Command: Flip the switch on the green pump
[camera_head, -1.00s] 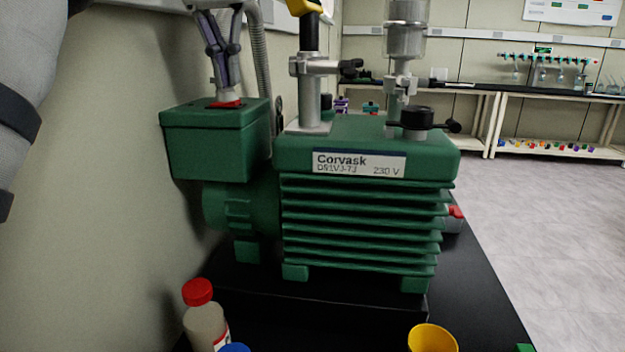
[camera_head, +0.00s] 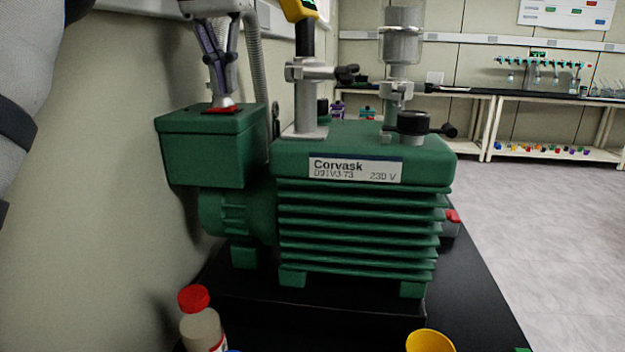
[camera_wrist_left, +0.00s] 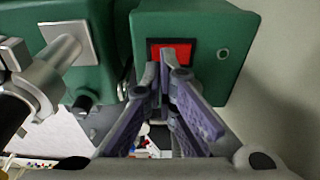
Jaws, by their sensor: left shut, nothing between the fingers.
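The green pump (camera_head: 366,170), labelled Corvask, stands on a black surface. Its box-shaped housing (camera_head: 205,150) at the upper left carries a red switch (camera_head: 221,108) on top. In the left wrist view the red switch (camera_wrist_left: 175,52) sits in a dark frame. My left gripper (camera_head: 221,98) points down at the switch from above, shut with nothing between its fingers. In the left wrist view the fingertips (camera_wrist_left: 166,62) overlap the switch's near edge and seem to touch it; exact contact cannot be told. My right gripper is not in view.
A red-capped bottle (camera_head: 199,320) and a yellow cup (camera_head: 431,341) stand in front of the pump. Metal fittings with a black knob (camera_head: 413,122) rise from its top. A wall is close on the left. Open floor (camera_head: 540,240) lies to the right.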

